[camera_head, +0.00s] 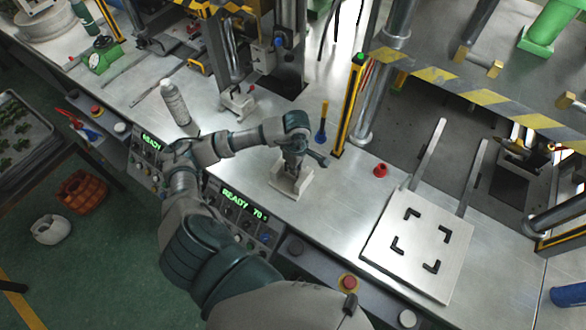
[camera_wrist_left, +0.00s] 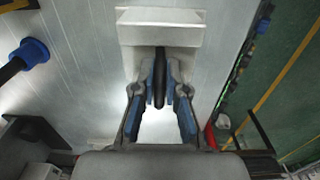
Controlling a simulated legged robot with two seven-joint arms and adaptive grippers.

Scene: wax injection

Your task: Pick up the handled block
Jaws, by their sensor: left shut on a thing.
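The handled block (camera_head: 291,185) is a pale, off-white block standing on the metal bench in the middle of the head view. My left gripper (camera_head: 294,160) is directly above it, pointing down. In the left wrist view, the pale block (camera_wrist_left: 160,28) shows at the top, with a dark upright handle (camera_wrist_left: 159,76) between the fingers. My left gripper (camera_wrist_left: 160,97) is shut on this handle. The block looks level and appears to be at or very near the bench top; any gap beneath it cannot be made out. My right gripper is not in view.
A second pale block (camera_head: 238,101) stands farther back. A white plate with black corner marks (camera_head: 419,242) lies right. Control panels line the front edge.

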